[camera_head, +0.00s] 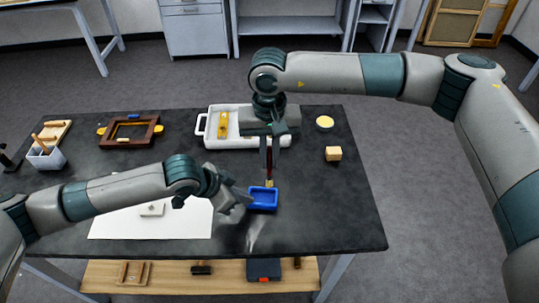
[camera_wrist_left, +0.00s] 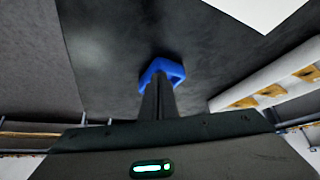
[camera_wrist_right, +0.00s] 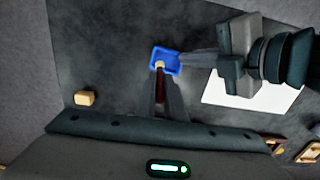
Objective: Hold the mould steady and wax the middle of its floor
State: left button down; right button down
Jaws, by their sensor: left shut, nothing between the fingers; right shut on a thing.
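The blue mould (camera_head: 263,205), a small open tray shape, sits on the dark table near its front right. My left gripper (camera_head: 246,204) is shut and empty, with its fingertips against or very close to the mould's left side; contact is unclear. In the left wrist view its closed fingers (camera_wrist_left: 158,98) overlap the mould (camera_wrist_left: 160,70). My right gripper (camera_head: 268,150) is shut on a brush (camera_wrist_right: 160,86) with a dark red handle, pointing down. The pale brush tip (camera_head: 269,183) is at the mould's back part; I cannot tell whether it touches the floor.
A white tray (camera_head: 207,128) with a yellow object stands behind. A small round dish (camera_head: 325,122) and a wooden block (camera_head: 333,154) are at the right. A white sheet (camera_head: 110,226) lies left of the mould, under my left arm. A dark wooden frame (camera_head: 130,131) is back left.

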pick_arm(q)
jog(key=shift+s+a+f, duration=0.15)
jog(key=shift+f, duration=0.15)
pick_arm(e)
jog(key=shift+r, duration=0.5)
jog(key=shift+f, duration=0.1)
